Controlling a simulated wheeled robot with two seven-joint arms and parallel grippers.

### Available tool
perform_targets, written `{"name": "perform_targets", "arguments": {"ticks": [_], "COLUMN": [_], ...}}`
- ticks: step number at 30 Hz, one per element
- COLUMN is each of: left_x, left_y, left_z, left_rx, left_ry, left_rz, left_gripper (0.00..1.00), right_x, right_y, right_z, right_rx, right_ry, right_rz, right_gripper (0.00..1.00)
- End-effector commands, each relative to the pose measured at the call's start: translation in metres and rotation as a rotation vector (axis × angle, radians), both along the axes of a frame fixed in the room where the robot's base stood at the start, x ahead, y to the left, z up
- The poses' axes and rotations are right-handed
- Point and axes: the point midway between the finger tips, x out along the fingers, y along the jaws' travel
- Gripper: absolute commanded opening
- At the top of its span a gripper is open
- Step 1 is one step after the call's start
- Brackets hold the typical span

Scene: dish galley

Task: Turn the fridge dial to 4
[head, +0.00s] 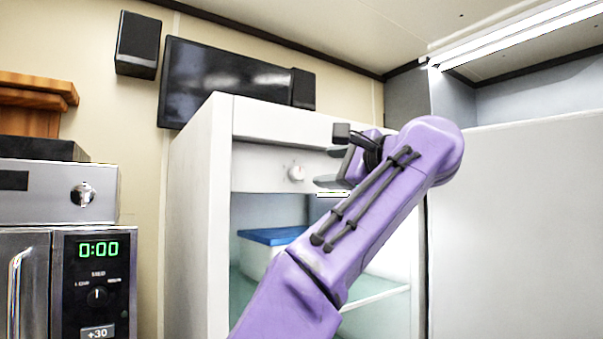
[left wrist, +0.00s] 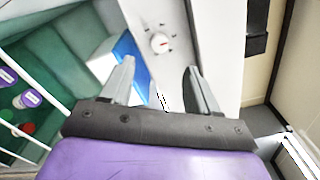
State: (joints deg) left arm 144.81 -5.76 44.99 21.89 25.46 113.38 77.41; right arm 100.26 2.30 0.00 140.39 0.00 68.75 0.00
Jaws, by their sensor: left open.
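The fridge dial (head: 296,173) is a small white round knob on the white panel above the fridge's open compartment. It also shows in the left wrist view (left wrist: 160,42), with a small red mark on it and dark marks around it. The marks are too small to read. My left gripper (head: 322,168) is open and empty, just right of the dial in the head view. In the left wrist view its fingertips (left wrist: 160,67) point toward the dial, which shows beyond the gap between them, apart from both. My right gripper is not in view.
The white fridge (head: 198,220) stands open, with a blue-lidded box (head: 272,236) inside. The left wrist view shows several purple-labelled items (left wrist: 30,98) behind a white rail. A microwave (head: 97,270) stands at left and a dark screen (head: 225,80) hangs above.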

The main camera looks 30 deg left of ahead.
Motion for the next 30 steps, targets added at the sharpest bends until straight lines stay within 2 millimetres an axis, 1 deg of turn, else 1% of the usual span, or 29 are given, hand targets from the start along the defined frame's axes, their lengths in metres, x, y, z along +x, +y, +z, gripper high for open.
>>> {"name": "perform_targets", "arguments": {"ticks": [4, 9, 13, 18, 25, 26, 27, 29, 30], "left_x": [0.01, 0.025, 0.034, 0.04, 0.04, 0.04, 0.04, 0.039, 0.039], "left_y": [0.026, 0.062, 0.083, 0.094, 0.095, 0.095, 0.095, 0.095, 0.095], "left_z": [0.0, 0.001, 0.001, -0.001, -0.001, -0.001, -0.001, -0.001, -0.001], "left_rx": [-0.006, -0.004, -0.001, 0.001, 0.002, 0.002, 0.002, 0.003, 0.003], "left_ry": [0.0, 0.004, 0.004, 0.003, 0.003, 0.003, 0.003, 0.003, 0.003], "left_rz": [0.003, 0.004, 0.002, 0.001, 0.002, 0.002, 0.002, 0.003, 0.003], "left_gripper": [0.6, 0.6, 0.6, 0.6, 0.6, 0.51, 0.37, 0.18, 0.05], "right_x": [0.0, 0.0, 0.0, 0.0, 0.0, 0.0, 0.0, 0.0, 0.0], "right_y": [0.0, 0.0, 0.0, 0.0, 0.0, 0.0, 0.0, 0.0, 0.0], "right_z": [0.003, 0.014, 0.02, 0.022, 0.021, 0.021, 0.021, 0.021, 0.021], "right_rx": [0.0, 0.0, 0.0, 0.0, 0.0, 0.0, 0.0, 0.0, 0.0], "right_ry": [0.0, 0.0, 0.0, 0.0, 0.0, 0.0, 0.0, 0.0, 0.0], "right_rz": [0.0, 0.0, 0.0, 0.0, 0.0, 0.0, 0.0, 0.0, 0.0], "right_gripper": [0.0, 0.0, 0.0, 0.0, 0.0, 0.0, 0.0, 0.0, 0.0]}}
